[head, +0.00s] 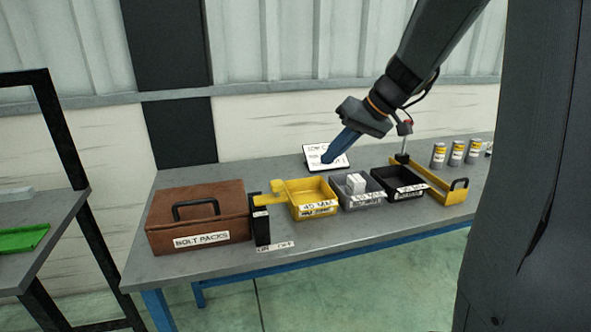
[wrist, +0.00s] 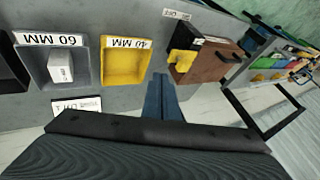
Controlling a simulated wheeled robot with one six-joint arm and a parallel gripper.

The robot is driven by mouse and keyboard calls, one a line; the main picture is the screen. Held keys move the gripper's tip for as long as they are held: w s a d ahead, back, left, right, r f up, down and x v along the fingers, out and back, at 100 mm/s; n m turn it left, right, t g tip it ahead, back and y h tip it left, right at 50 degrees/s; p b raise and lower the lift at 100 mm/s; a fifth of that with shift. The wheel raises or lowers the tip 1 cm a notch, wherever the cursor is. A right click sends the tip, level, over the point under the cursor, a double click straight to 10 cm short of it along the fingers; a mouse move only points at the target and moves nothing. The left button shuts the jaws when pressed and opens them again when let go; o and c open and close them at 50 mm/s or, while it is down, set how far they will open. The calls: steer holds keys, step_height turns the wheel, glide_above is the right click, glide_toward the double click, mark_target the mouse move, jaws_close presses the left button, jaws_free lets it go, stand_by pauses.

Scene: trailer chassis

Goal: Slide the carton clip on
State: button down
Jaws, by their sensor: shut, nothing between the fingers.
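My gripper (head: 328,158) points down above the back of the bench, with its blue fingers shut and empty; they also show in the wrist view (wrist: 161,82). A white carton-like block (head: 356,183) stands in the grey bin (head: 362,203); it also shows in the wrist view (wrist: 60,66). A flat yellow piece (head: 264,199) sits at the top of a narrow black upright (head: 261,225) beside the yellow bin (head: 313,197); it also shows in the wrist view (wrist: 183,64). I cannot tell which thing is the carton clip.
A brown BOLT PACKS case (head: 197,217) stands at the bench's left end. An ON/OFF label (head: 275,247) lies before the upright. A black bin (head: 398,184), a yellow holder (head: 443,190) and grey cans (head: 456,153) stand right. A white sign (head: 318,153) stands behind the bins.

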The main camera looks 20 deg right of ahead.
steer(key=shift+w+d+r, duration=0.2)
steer(key=shift+w+r, duration=0.05)
steer(key=shift+r, duration=0.05)
steer(key=shift+f, duration=0.1)
steer(key=w+a+f+p, duration=0.3)
steer(key=a+f+p, duration=0.1)
steer(key=a+f, duration=0.4)
steer(key=shift+w+a, duration=0.35)
steer(key=shift+a, duration=0.05)
